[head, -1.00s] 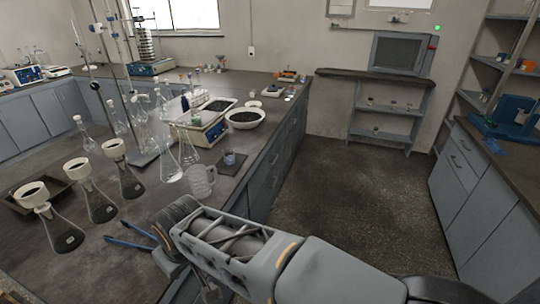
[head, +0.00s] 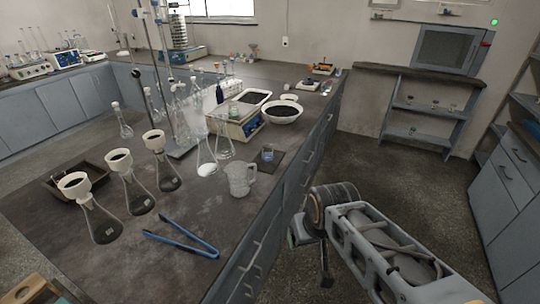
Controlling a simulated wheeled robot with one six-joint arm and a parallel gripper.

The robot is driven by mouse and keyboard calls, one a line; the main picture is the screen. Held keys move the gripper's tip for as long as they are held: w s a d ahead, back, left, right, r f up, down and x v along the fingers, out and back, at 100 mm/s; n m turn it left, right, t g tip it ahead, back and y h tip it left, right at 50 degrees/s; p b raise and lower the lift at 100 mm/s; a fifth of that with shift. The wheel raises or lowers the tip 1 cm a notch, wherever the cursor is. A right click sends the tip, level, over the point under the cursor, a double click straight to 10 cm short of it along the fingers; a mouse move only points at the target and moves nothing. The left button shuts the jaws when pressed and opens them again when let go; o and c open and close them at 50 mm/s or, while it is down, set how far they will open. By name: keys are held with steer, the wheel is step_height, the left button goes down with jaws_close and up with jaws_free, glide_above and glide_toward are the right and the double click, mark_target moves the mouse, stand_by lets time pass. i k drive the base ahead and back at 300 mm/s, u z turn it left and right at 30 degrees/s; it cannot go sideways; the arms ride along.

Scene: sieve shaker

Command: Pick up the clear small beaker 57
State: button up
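I see no label reading 57, so I cannot tell which vessel is beaker 57. A small clear beaker (head: 267,154) with a bluish tint stands upright on a dark square mat near the bench's right edge. Other small glass vessels stand on the wall shelf, including one on its lower board (head: 413,130). My gripper (head: 312,262) hangs low beside the bench's front right edge, apart from the beaker and nearer to me. Its fingers are small and partly hidden by my arm, so I cannot tell whether they are open. I see nothing held in it.
A clear jug (head: 239,180) and conical flasks (head: 206,160) stand left of the beaker. Blue tongs (head: 182,243) lie on the bench (head: 150,275). Floor is clear right of the bench.

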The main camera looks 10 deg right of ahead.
mark_target(267, 153)
steer(key=z, duration=1.8)
steer(key=i, duration=1.3)
steer(key=u, duration=3.75)
steer(key=i, duration=0.5)
